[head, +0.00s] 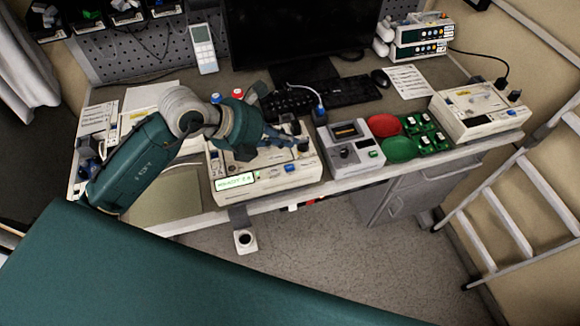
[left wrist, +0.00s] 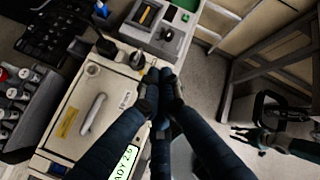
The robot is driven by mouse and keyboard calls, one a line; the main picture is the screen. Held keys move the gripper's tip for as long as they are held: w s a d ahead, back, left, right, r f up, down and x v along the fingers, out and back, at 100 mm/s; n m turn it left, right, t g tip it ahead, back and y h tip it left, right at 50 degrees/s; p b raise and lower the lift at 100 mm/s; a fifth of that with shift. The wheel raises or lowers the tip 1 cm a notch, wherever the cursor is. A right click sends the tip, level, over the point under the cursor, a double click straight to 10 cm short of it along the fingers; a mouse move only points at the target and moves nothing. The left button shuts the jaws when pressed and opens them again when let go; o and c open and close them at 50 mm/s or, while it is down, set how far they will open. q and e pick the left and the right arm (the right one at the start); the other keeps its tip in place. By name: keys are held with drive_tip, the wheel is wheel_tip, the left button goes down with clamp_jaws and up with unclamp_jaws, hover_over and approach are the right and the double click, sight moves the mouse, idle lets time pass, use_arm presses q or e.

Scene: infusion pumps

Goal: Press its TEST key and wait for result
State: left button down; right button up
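A beige device (head: 270,176) with a lit pale green display (head: 236,182) stands at the bench's front edge. In the left wrist view the display (left wrist: 122,165) reads about "READY 2.6". A blue key (head: 289,168) shows on its front; I cannot read key labels. My left gripper (head: 303,142) reaches over the device's right end. In the left wrist view its fingertips (left wrist: 154,76) are together with nothing seen between them, over the device's edge; contact cannot be told. My right gripper (left wrist: 248,141) shows small at the right of that view, fingers apparently spread, away from the device.
A grey unit (head: 348,151) with a small screen stands just right of the device. Beyond it are a red dish (head: 384,125), a green dish (head: 400,149) and another beige device (head: 480,108). A keyboard (head: 345,91) lies behind. A ladder (head: 510,215) stands at the right.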

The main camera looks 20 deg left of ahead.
use_arm(q)
drive_tip(key=b, duration=0.4)
hover_over(286, 167)
wheel_tip(286, 167, down, 6)
drive_tip(key=shift+f, duration=0.2)
drive_tip(key=shift+d+f+b, duration=0.1)
drive_tip(key=shift+f+b, duration=0.45)
drive_tip(key=shift+b, duration=0.05)
idle(0.4)
drive_tip(key=shift+f, duration=0.15)
drive_tip(key=shift+f+b, duration=0.3)
drive_tip(key=shift+b, duration=0.1)
